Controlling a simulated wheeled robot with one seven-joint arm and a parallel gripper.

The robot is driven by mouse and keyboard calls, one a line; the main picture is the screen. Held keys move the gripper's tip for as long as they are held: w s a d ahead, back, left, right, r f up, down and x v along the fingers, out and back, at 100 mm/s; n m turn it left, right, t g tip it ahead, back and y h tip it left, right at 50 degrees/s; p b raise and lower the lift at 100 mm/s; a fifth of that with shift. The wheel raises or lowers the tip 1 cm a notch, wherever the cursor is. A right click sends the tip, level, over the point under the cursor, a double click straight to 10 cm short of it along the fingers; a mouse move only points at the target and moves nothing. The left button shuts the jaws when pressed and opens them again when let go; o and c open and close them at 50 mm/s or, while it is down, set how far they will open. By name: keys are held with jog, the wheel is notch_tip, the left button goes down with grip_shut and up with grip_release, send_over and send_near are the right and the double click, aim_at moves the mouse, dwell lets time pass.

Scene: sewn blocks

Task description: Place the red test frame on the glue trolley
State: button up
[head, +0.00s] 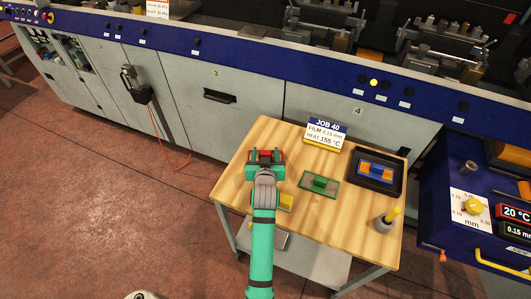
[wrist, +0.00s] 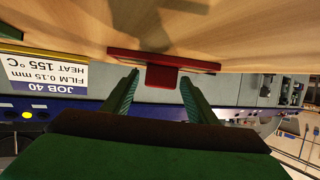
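The red test frame (head: 266,155) lies at the back left of a wood-topped trolley (head: 240,178), partly hidden by my gripper (head: 265,161). In the wrist view, which is upside down, the red frame (wrist: 162,78) shows as a flat plate on the wood with a raised block. My gripper's two green fingers (wrist: 160,84) stand apart, one on each side of that block, with narrow gaps showing. I cannot tell whether the fingertips reach fully around the block.
A green frame (head: 320,184) lies to the right, and a blue frame (head: 373,170) sits in a dark tray (head: 352,181). A job sign (head: 325,134) stands behind. A grey pot (head: 384,223) is at front right, a yellow piece (head: 287,201) beside my arm. A machine panel (head: 320,109) runs behind.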

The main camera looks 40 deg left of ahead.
jog(key=shift+r, duration=0.25)
jog(key=v, duration=1.2)
jog(key=shift+f, duration=0.1)
